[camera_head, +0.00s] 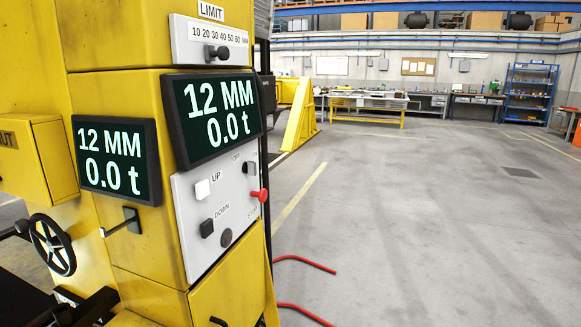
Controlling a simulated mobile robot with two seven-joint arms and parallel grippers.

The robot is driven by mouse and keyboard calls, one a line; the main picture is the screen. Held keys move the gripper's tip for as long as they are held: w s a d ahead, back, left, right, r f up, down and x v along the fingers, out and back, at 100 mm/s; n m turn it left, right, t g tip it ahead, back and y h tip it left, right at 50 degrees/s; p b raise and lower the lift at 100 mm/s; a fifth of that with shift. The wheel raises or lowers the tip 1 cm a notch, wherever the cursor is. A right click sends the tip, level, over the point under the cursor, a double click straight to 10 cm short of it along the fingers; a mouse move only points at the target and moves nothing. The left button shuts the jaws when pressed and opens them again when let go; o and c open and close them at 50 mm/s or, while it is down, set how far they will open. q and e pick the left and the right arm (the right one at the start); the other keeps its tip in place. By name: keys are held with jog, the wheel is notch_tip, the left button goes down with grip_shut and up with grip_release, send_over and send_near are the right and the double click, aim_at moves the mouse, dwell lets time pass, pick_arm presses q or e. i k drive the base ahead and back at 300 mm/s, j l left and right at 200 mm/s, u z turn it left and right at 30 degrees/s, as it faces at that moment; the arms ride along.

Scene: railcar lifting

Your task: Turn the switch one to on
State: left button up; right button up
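A yellow lifting machine column (120,40) fills the left of the head view. Its grey control panel (195,245) carries a small black rotary switch (249,168) at the upper right. "OFF" is printed at its upper left; a small mark to its right is too small to read surely. I cannot tell which position the knob points to. No label reading "one" shows. Two dark displays, the larger (212,115) and the smaller (117,160), both read "12 MM" and "0.0 t". I make out neither of my grippers in this view.
Close to the switch are a red stop button (260,195), a white UP button (202,189) and a black DOWN button (207,228). A LIMIT knob (217,52) sits above. A black handwheel (52,245) is at lower left. Red hoses (305,263) lie right of the column; the floor beyond is open.

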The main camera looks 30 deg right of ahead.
aim_at(249, 167)
jog(key=i+l+u, duration=0.1)
jog(key=l+u, duration=0.15)
jog(key=l, duration=0.9)
jog(key=l+u, duration=0.25)
jog(key=l, duration=0.9)
